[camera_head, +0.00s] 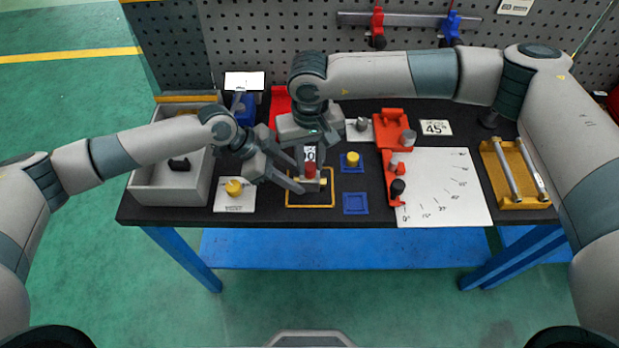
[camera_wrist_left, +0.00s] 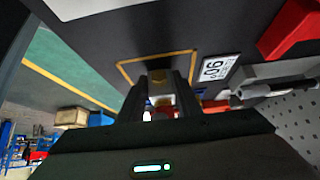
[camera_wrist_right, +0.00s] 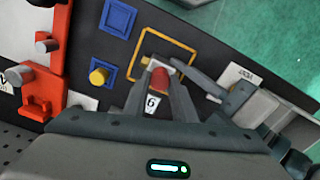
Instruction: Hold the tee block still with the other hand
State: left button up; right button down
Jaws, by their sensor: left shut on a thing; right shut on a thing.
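The tee block (camera_head: 316,187) is a small pale grey block inside a yellow outlined square (camera_head: 310,206) on the black bench. A red knob (camera_head: 310,171) stands on top and a yellow end shows at its right. My left gripper (camera_head: 301,184) reaches in from the left and is shut on the block; its fingers flank it in the left wrist view (camera_wrist_left: 162,98). My right gripper (camera_head: 312,165) comes from above and behind, shut on the red knob, which also shows between its fingers in the right wrist view (camera_wrist_right: 165,78). The fingers hide much of the block.
A white card with a yellow knob (camera_head: 234,188) lies left of the square, beside a grey bin (camera_head: 170,199). Blue square pads (camera_head: 355,204), one with a yellow peg (camera_head: 352,158), lie right. Beyond are a red fixture (camera_head: 391,128), an angle sheet (camera_head: 445,190) and a yellow tray (camera_head: 520,175).

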jog(key=shift+r, duration=0.1)
jog(key=n, duration=0.5)
dwell(0.4)
jog(key=n, duration=0.5)
dwell(0.4)
jog(key=c, duration=1.4)
grip_release()
jog(key=shift+c, duration=0.8)
